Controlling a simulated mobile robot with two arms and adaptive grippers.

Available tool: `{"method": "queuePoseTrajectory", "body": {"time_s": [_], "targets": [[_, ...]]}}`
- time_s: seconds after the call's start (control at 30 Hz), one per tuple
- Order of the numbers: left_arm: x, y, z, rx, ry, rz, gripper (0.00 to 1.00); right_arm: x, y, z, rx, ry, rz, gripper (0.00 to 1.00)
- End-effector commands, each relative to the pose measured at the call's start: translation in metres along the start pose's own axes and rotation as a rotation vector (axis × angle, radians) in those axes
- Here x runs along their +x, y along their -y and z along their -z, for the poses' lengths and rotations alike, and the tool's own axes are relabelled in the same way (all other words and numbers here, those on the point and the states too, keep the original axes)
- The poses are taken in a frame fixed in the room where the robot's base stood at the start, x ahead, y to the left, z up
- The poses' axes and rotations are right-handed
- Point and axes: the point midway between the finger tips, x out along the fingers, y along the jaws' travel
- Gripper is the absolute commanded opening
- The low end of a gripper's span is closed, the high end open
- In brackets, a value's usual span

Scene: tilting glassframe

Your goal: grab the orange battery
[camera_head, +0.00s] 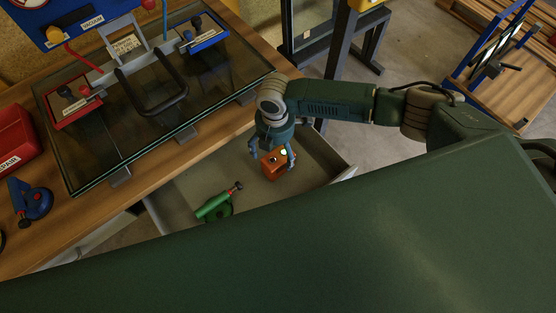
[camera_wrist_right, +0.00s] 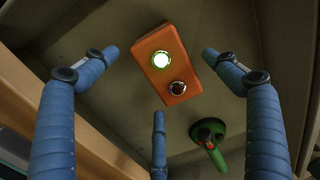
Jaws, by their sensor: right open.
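The orange battery (camera_head: 274,164) is a small orange block in an open drawer under the workbench. It carries a lit whitish-green round light and a dark round knob, both clear in the right wrist view, where the battery (camera_wrist_right: 168,68) lies near the upper middle. My right gripper (camera_head: 273,156) is over the drawer, right at the battery in the head view. In the right wrist view its blue fingers (camera_wrist_right: 158,85) are spread around the battery's outline, with visible gaps to it. It is open and empty. My left gripper is not in view.
The open drawer (camera_head: 180,195) also holds a green tool (camera_head: 214,205) with a dark end, left of the battery. On the wooden bench (camera_head: 35,240) above are a glass pane (camera_head: 120,135), a red case (camera_head: 15,140) and a blue suction cup (camera_head: 36,203). Drawer walls surround my right gripper.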

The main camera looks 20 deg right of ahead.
Motion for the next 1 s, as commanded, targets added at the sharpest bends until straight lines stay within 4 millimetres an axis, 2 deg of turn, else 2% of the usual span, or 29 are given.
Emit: {"method": "queuePoseTrajectory", "body": {"time_s": [0.1,0.2,0.47,0.63,0.83,1.0], "targets": [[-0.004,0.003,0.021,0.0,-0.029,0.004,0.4,0.017,0.001,0.001,0.001,0.0,0.002,0.86],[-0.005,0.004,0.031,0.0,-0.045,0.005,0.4,0.026,0.001,0.0,0.001,0.002,0.002,0.86],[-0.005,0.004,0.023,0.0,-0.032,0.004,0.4,0.028,0.001,0.0,0.0,0.001,0.0,0.86],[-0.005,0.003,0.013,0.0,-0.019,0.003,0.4,0.028,0.001,0.0,0.0,0.001,0.0,0.53],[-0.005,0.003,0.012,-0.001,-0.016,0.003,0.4,0.028,0.001,0.0,0.0,0.001,0.001,0.13],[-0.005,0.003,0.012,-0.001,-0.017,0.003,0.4,0.027,0.0,0.001,0.001,0.0,-0.002,0.13]]}}
